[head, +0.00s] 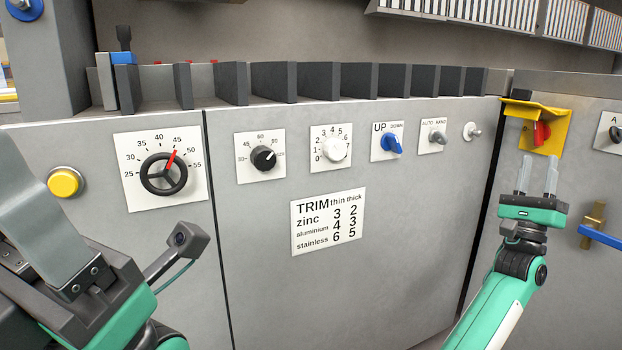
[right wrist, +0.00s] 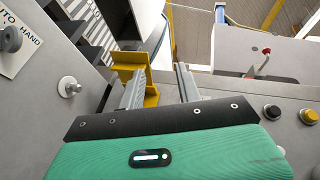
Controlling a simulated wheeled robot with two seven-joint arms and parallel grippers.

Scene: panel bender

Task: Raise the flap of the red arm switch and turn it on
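The red arm switch (head: 541,133) is a red lever in a yellow housing at the upper right of the head view. Its yellow flap (head: 536,111) juts out above the lever, so the red shows beneath it. The lever's on or off position is unclear. My right gripper (head: 537,174) is just below the housing, pointing up, its two fingers apart with nothing between them. In the right wrist view the yellow guard (right wrist: 132,68) is beyond the left finger; the lever is not visible there. Part of my left gripper (head: 45,215) shows large at the left edge; its opening cannot be judged.
A toggle (head: 472,131) and a grey AUTO/HAND knob (head: 437,137) are left of the yellow housing. A brass piece with a blue handle (head: 598,236) is right of my right gripper. Black and yellow buttons (right wrist: 309,116) show in the right wrist view.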

